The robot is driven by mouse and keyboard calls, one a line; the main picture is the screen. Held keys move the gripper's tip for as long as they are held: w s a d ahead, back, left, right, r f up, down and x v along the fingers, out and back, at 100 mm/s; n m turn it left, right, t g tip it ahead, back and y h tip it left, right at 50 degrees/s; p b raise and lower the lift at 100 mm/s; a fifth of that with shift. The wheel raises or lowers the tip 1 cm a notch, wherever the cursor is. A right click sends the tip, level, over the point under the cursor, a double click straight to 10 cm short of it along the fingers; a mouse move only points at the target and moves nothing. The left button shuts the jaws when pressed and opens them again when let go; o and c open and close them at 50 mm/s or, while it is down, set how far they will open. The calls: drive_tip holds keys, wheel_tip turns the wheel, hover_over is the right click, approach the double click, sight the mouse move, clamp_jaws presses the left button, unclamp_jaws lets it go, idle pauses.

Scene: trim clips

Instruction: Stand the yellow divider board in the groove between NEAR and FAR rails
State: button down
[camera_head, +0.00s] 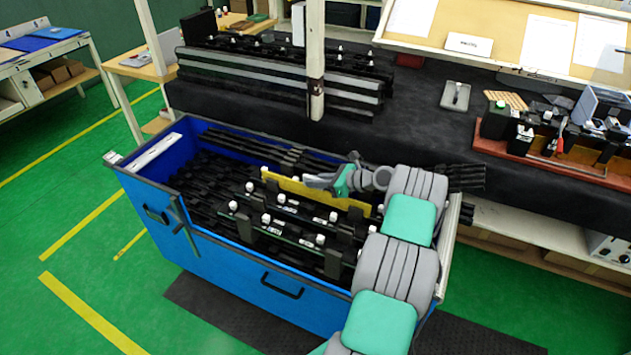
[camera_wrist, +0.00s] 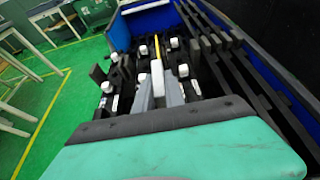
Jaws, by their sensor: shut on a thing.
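The yellow divider board (camera_head: 348,202) is a long thin strip inside the blue crate (camera_head: 235,262). It lies lengthwise between rows of black rail parts with white knobs. Its lower edge is hidden, so I cannot tell whether it sits in a groove. My gripper (camera_head: 312,182) is shut on the board's upper edge, near its middle. In the wrist view the yellow board (camera_wrist: 156,46) shows as a narrow strip beyond the gripper fingers (camera_wrist: 158,72). White-knobbed parts stand on both sides. I cannot read any NEAR or FAR label.
Black bars (camera_head: 250,150) lie along the crate's far side. A dark bench (camera_head: 420,110) behind holds more rails, a grey tray (camera_head: 456,96) and a red-brown tool tray (camera_head: 560,165). A white post (camera_head: 316,60) rises behind the crate. Green floor (camera_head: 60,220) is open at left.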

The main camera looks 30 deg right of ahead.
drive_tip(key=shift+f+b, duration=0.95)
drive_tip(key=shift+f, duration=0.35)
drive_tip(key=c, duration=1.3)
unclamp_jaws()
drive_tip(key=shift+s+r, duration=0.1)
drive_tip(key=v, duration=0.7)
drive_tip(key=shift+s+d+r+b, duration=0.1)
drive_tip(key=shift+s+d+b, duration=0.05)
drive_tip(key=shift+s+b, duration=0.2)
